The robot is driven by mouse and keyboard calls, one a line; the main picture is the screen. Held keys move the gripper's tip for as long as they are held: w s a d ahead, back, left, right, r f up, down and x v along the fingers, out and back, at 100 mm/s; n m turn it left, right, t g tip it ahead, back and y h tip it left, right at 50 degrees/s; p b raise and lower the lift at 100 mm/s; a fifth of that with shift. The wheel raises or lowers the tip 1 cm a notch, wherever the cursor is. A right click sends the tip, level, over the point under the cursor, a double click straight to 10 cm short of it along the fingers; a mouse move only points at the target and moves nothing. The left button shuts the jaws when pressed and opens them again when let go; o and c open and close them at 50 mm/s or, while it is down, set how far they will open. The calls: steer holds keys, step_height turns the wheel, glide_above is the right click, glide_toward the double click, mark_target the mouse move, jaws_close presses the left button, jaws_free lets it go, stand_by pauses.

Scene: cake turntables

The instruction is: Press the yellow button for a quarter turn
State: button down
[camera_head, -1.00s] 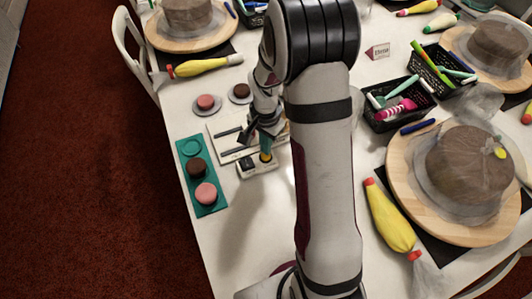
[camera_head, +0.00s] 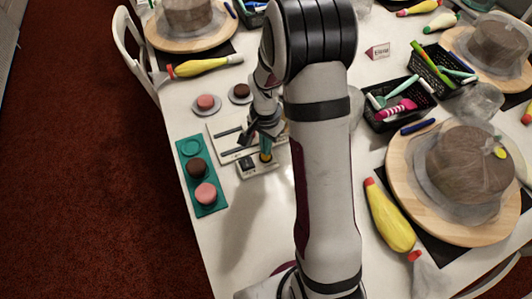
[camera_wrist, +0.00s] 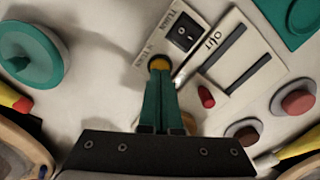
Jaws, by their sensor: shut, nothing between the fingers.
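The yellow button (camera_wrist: 159,62) sits on a small pale switch panel (camera_wrist: 166,33), beside a black rocker switch (camera_wrist: 187,37) and printed "TURN" labels. In the head view the button (camera_head: 265,157) shows just below the fingertips. My gripper (camera_wrist: 158,73) has teal fingers, shut together with nothing between them. It points down at the button, and the tips overlap its near edge in the wrist view. I cannot tell whether they touch it or whether it is pressed in. In the head view my gripper (camera_head: 265,150) is partly hidden by its own dark body.
A pale "OUT" panel (camera_wrist: 228,60) with two dark slots lies beside the switch panel. A teal tray (camera_head: 210,207) with round pink and brown pieces is left of it. A teal round piece (camera_wrist: 27,58) stands left in the wrist view. A black basket (camera_head: 398,119) stands to the right.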

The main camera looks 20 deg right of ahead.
steer(key=shift+f, duration=0.8)
step_height(320, 180, up, 7)
steer(key=shift+r, duration=0.1)
stand_by(0.4)
stand_by(0.9)
